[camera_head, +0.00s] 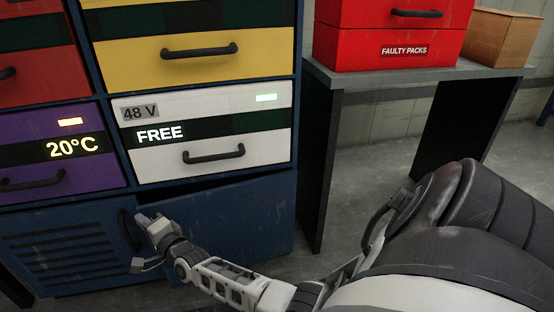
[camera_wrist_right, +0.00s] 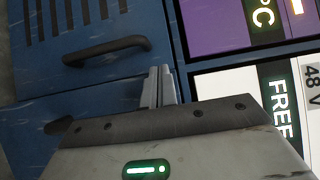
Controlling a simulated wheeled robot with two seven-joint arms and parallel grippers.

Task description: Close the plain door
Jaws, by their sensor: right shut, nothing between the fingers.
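The plain door (camera_head: 245,218) is the smooth blue lower door at the right of the cabinet. It stands slightly ajar, with a dark wedge-shaped gap along its top, wider towards the left. It also shows in the right wrist view (camera_wrist_right: 105,102), where a dark handle (camera_wrist_right: 58,125) is partly hidden by my wrist. My right gripper (camera_head: 146,221) is shut and empty, in front of the door's left edge near the slatted door's handle (camera_head: 129,230). Its closed fingers (camera_wrist_right: 159,87) show in the wrist view; whether they touch the door I cannot tell. My left gripper is not in view.
The slatted blue door (camera_head: 65,245) is on the left and looks shut. Above are a white drawer (camera_head: 230,152), a purple drawer (camera_head: 85,175) and a yellow drawer (camera_head: 200,70). A grey table (camera_head: 385,78) with a red box (camera_head: 390,40) stands right. Floor between is clear.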

